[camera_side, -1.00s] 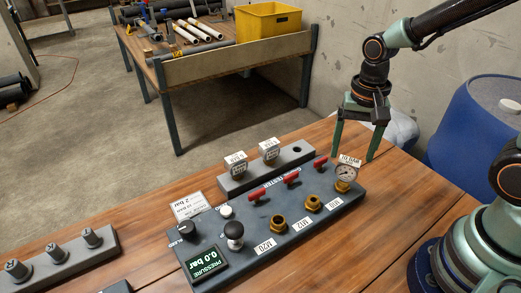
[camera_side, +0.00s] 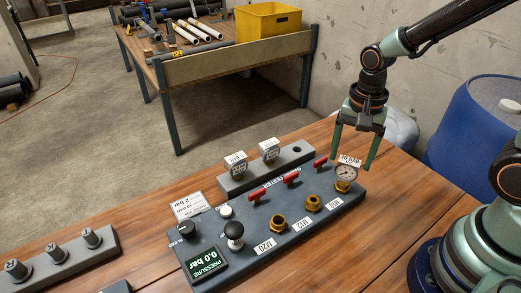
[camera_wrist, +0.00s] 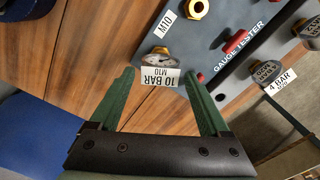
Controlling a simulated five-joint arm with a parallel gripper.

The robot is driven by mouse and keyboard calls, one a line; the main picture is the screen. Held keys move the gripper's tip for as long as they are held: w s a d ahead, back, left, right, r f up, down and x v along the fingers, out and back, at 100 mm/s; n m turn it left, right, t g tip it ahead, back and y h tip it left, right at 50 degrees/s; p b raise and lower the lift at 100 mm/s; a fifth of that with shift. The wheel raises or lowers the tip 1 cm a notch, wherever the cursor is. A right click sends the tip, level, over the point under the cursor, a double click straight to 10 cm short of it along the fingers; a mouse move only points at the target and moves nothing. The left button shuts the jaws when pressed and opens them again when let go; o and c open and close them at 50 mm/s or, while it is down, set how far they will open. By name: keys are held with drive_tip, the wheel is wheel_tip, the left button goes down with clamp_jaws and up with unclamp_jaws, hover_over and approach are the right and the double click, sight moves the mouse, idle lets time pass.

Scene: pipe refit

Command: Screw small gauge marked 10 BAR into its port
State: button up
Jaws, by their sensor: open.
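The small gauge (camera_side: 346,173) with a round white dial stands at the right end of the dark tester panel, beside the M10 label (camera_side: 334,203). Its white tag (camera_wrist: 160,78) reads 10 BAR M10 in the wrist view, where the dial (camera_wrist: 158,57) shows just behind it. The gauge's base and thread are mostly hidden, so I cannot tell how far it sits in its port. My gripper (camera_side: 352,163) is open and points down over the gauge. In the wrist view its two green fingers (camera_wrist: 160,74) are spread on either side of the tag, with nothing clamped.
Brass ports (camera_side: 278,223) and red valve handles (camera_side: 257,194) line the tester panel. Behind it, a grey rack (camera_side: 225,184) holds two tagged gauges (camera_side: 236,168) and has an empty hole. A blue barrel (camera_side: 470,140) stands at right. Bare wood lies right of the panel.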

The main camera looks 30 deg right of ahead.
drive_tip(key=shift+f, duration=1.25)
clamp_jaws()
drive_tip(key=m, duration=0.3)
drive_tip(key=shift+m, duration=1.5)
